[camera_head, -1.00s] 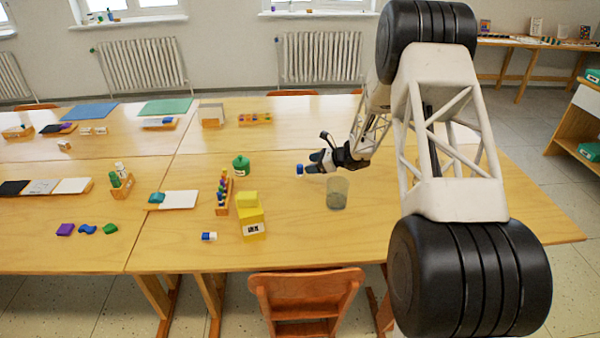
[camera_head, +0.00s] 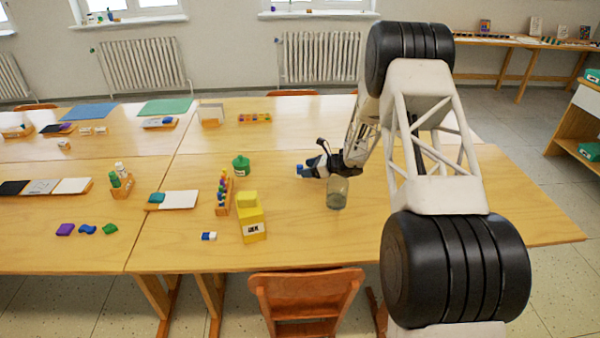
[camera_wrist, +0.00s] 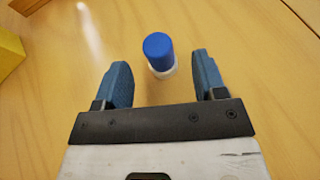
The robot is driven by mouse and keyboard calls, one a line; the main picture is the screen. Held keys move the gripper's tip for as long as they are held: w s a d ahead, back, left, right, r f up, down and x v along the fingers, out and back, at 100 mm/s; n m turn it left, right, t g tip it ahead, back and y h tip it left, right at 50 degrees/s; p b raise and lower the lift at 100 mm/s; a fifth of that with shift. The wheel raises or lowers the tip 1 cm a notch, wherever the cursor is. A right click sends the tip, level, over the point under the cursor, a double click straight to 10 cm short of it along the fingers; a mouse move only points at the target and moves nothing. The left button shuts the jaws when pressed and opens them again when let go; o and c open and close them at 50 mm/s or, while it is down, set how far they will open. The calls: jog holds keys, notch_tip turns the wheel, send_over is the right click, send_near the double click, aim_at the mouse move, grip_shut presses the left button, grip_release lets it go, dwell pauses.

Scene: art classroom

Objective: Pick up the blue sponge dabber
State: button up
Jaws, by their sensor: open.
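The blue sponge dabber (camera_wrist: 160,48), a small cylinder with a blue top and white lower part, stands on the wooden table in the wrist view. In the head view the dabber (camera_head: 299,170) is a small blue spot at the tip of my gripper, partly hidden by it. My gripper (camera_wrist: 160,64) is open, with one blue finger on each side. The dabber is centred between the fingertips, level with them or slightly beyond; I cannot tell exactly. No contact shows. My gripper (camera_head: 314,168) is low over the table in the head view.
A clear jar (camera_head: 337,193) stands close beside my gripper, on the near side. A yellow box (camera_head: 252,220), a green pot (camera_head: 241,165) and a bottle rack (camera_head: 223,195) stand to the left. A small blue-and-white object (camera_head: 209,236) lies nearer the front edge.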

jog(key=shift+w+a, duration=0.1)
jog(key=shift+a, duration=0.1)
jog(key=shift+f, duration=0.1)
jog(key=shift+x, duration=2.6)
jog(key=c, duration=0.9)
jog(key=shift+c, duration=0.2)
notch_tip(320, 180, up, 10)
